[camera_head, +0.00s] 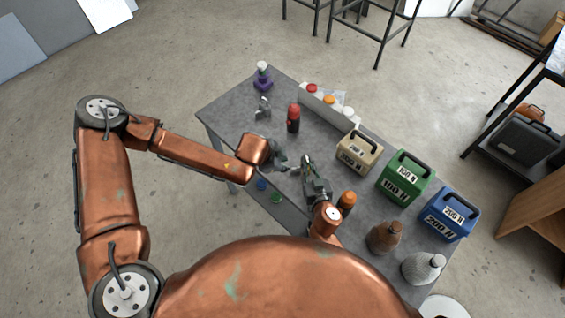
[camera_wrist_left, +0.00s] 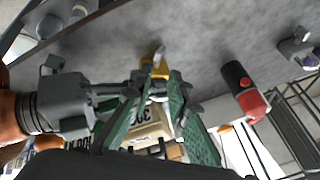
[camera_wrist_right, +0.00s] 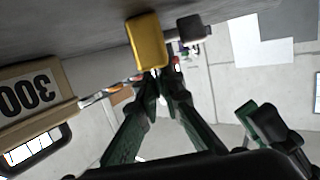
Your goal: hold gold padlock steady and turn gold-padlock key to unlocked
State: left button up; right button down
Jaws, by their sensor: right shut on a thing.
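The gold padlock shows beyond the fingertips in the left wrist view (camera_wrist_left: 152,68) and as a yellow block in the right wrist view (camera_wrist_right: 147,42). In the head view I cannot make it out between the arms. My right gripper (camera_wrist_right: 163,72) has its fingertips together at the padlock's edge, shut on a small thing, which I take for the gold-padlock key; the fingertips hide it. My left gripper (camera_wrist_left: 165,75) has its green-padded fingers spread, with the padlock just beyond the tips; I cannot tell whether they touch it.
A beige 300 N weight (camera_head: 358,153), a green weight (camera_head: 403,178) and a blue weight (camera_head: 449,214) line the table's right. A brown flask (camera_head: 384,238) and grey flask (camera_head: 424,268) stand nearer.

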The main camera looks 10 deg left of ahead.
aim_at(293, 169)
pick_arm(q)
jog(key=shift+s+a+r, duration=0.15)
jog(key=shift+s+r, duration=0.05)
jog(key=shift+r, duration=0.2)
jog(key=w+d+f+t, duration=0.1)
jog(key=f, duration=0.2)
jog(key=w+d+f+t, duration=0.1)
jog(key=f, duration=0.3)
jog(key=w+d+f+y, duration=0.1)
jog(key=w+f, duration=0.1)
jog(key=f, duration=0.1)
jog(key=shift+w+d+f+m+t, duration=0.1)
jog(key=shift+d+f+m+t, duration=0.05)
jog(key=shift+f+m+t, duration=0.25)
dwell(0.4)
jog(key=shift+c, duration=0.4)
grip_shut()
